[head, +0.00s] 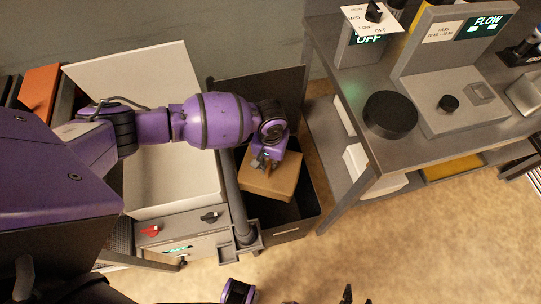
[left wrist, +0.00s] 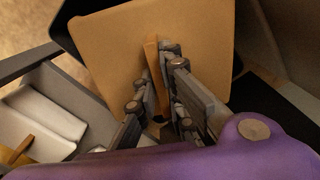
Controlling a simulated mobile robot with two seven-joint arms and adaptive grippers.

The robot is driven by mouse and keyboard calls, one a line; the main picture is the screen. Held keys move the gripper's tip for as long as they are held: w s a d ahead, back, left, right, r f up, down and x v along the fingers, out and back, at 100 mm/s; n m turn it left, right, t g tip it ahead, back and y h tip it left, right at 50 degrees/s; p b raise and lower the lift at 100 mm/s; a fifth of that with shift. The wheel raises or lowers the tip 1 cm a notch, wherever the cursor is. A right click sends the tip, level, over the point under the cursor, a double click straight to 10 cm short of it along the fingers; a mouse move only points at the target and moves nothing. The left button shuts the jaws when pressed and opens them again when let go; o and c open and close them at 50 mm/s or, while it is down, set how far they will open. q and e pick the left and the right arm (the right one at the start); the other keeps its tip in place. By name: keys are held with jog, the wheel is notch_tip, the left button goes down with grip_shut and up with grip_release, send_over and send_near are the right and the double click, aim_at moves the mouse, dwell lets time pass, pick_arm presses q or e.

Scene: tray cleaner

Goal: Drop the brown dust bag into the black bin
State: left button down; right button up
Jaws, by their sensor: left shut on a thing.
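The brown dust bag (head: 272,176) is a tan, box-like packet. My left gripper (head: 262,161) is shut on a small tab on its face, and the bag hangs over the mouth of the black bin (head: 297,232). In the left wrist view, the fingers (left wrist: 158,112) pinch the upright brown tab of the bag (left wrist: 205,55). The dark bin (left wrist: 66,33) shows around and behind the bag. I cannot tell how far below the rim the bag's underside is. Only small purple and dark parts, possibly of my right arm, show at the head view's bottom edge.
A grey machine (head: 185,232) with a raised white lid (head: 180,185) and a grey pipe (head: 235,200) stands just left of the bin. A grey workbench (head: 345,95) with dials and a black round knob stands at right. Bare floor (head: 400,240) lies in front.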

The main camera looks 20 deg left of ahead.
pick_arm(q)
jog(key=shift+w+d, duration=0.1)
jog(key=shift+w, duration=0.25)
jog(key=c, duration=1.8)
grip_release()
jog(key=shift+o, duration=0.2)
pick_arm(e)
jog(key=shift+w+r, duration=0.1)
jog(key=shift+w, duration=0.4)
pick_arm(q)
jog(key=shift+s, duration=0.15)
notch_tip(320, 180, up, 12)
pick_arm(e)
jog(key=shift+s, duration=0.1)
